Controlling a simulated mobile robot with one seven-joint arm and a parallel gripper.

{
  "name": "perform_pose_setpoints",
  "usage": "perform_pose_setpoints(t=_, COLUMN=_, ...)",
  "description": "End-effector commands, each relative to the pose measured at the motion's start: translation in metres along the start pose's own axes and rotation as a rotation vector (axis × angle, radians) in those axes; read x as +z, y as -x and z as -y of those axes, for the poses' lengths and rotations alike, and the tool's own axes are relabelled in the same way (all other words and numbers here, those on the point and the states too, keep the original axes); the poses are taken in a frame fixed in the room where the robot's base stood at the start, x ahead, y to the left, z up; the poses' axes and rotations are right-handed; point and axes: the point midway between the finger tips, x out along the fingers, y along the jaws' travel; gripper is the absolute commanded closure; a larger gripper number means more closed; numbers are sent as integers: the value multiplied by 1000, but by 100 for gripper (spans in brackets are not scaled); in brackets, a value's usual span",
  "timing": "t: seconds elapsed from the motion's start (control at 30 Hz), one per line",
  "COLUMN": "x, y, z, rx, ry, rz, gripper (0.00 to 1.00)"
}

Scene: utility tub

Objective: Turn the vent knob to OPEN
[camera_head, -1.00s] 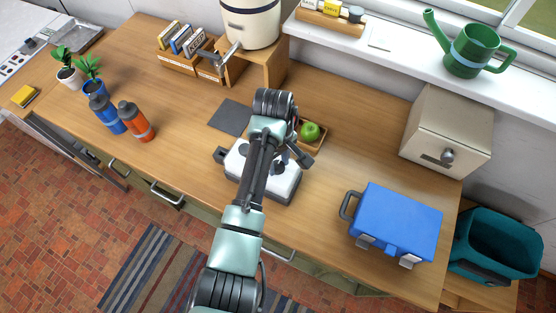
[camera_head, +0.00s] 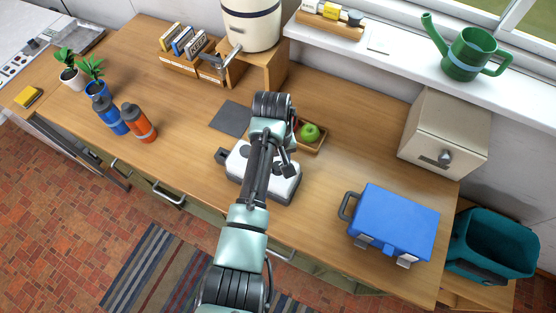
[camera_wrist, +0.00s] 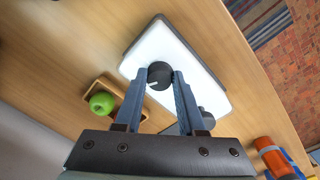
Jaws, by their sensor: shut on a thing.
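The dark round knob (camera_wrist: 160,76) with a pale pointer mark sits on the white top of a dark-edged appliance (camera_wrist: 205,62). In the wrist view the two blue-grey fingers of my gripper (camera_wrist: 162,80) are shut on the knob, one on each side. The pointer mark faces the lower left of that picture. No OPEN label can be read. A second dark round part (camera_wrist: 208,118) on the appliance is partly hidden by the right finger. In the head view the appliance (camera_head: 283,188) stands on the counter, and my arm hides the knob.
A green apple (camera_head: 309,132) in a wooden tray lies close behind the appliance. A dark mat (camera_head: 231,118) is to its left, a blue case (camera_head: 396,222) to its right. Counter between appliance and case is clear.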

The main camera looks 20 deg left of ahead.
Motion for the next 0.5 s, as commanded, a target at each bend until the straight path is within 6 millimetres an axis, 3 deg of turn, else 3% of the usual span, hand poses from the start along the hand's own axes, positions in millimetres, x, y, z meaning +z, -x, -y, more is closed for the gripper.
perform_pose_setpoints(t=0.5, x=-1, y=0, z=0, rx=1, ry=-491, rz=24, gripper=100)
